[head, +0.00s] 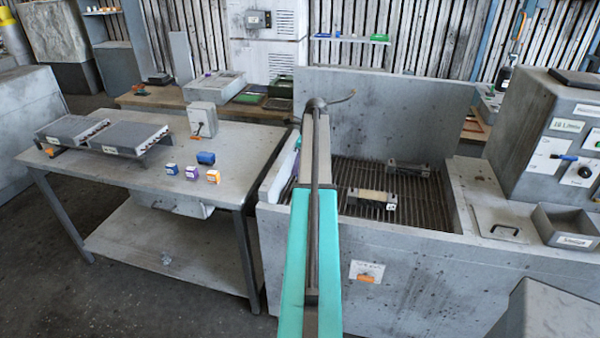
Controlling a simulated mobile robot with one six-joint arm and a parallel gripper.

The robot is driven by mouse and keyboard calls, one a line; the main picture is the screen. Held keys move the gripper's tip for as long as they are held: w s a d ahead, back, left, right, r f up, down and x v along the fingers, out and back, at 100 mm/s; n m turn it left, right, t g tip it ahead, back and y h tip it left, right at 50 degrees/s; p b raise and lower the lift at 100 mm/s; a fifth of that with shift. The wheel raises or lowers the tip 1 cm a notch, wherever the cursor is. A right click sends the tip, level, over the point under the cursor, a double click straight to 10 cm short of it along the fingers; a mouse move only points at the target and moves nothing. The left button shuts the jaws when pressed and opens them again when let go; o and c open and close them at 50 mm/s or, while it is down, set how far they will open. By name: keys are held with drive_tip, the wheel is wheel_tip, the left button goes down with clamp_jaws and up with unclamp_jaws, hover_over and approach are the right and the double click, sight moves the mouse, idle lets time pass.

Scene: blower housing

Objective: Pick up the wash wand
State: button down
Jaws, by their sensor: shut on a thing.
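My arm rises through the middle of the head view, with teal sides. Its dark far end, where my gripper (316,104) is, stands in front of the tub's back wall. The jaws are small and mostly hidden by the arm. A thin, slightly bent rod with a brownish tip, which looks like the wash wand (343,98), sticks out to the right from that end. My gripper is shut on it. The rest of the wand is hidden, and its grip cannot be made out.
A concrete wash tub (405,110) with a slatted floor holds two blocklike parts (372,198). A work table (120,180) on the left carries small boxes and two grey units. A control cabinet (550,125) and an open bin (566,226) stand right.

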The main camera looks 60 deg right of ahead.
drive_tip(key=shift+r, duration=0.15)
wheel_tip(320, 180, up, 9)
drive_tip(key=b, duration=0.3)
drive_tip(key=shift+r, duration=0.5)
idle(0.7)
drive_tip(key=shift+r+p, duration=0.8)
drive_tip(key=shift+r, duration=0.05)
drive_tip(key=shift+s+d, duration=0.1)
drive_tip(key=shift+s, duration=0.05)
